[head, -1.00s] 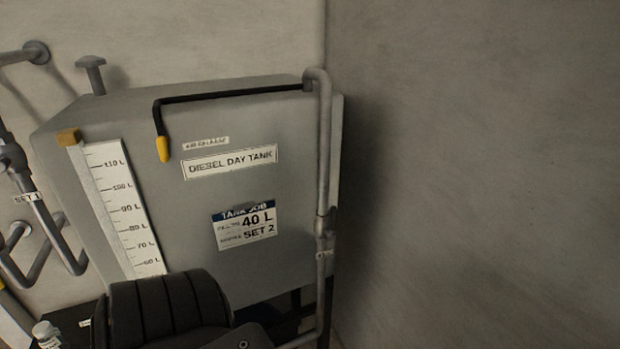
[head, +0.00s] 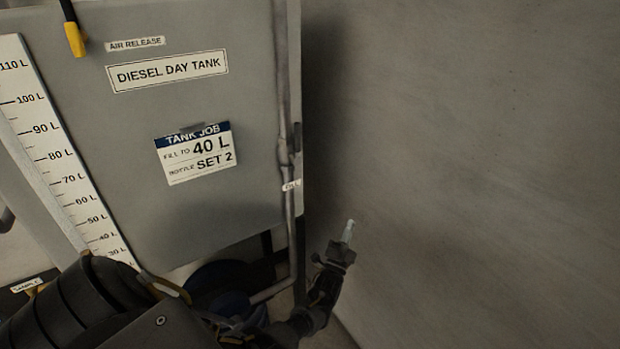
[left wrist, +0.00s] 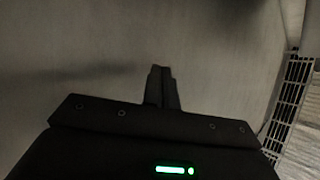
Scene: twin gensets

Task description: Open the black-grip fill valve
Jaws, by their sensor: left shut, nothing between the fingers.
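The grey fill pipe (head: 283,95) runs down the right edge of the diesel day tank (head: 200,100). It has a thicker fitting near the tank's lower right and a small pale tag (head: 291,185) just below. A dark narrow part (head: 297,136) shows beside the fitting; I cannot tell whether it is the valve's black grip. My left gripper (head: 347,231) is to the right of and below the tag, in front of the bare wall, apart from the pipe. Its fingers are together and empty, as the left wrist view (left wrist: 161,74) also shows. My right gripper is not in view.
A litre scale (head: 65,165) stands at the tank's left. A job card (head: 195,153) on the tank reads fill to 40 L, set 2. A yellow-tipped handle (head: 74,40) hangs at upper left. Blue round things (head: 225,290) sit under the tank. Bare wall fills the right.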

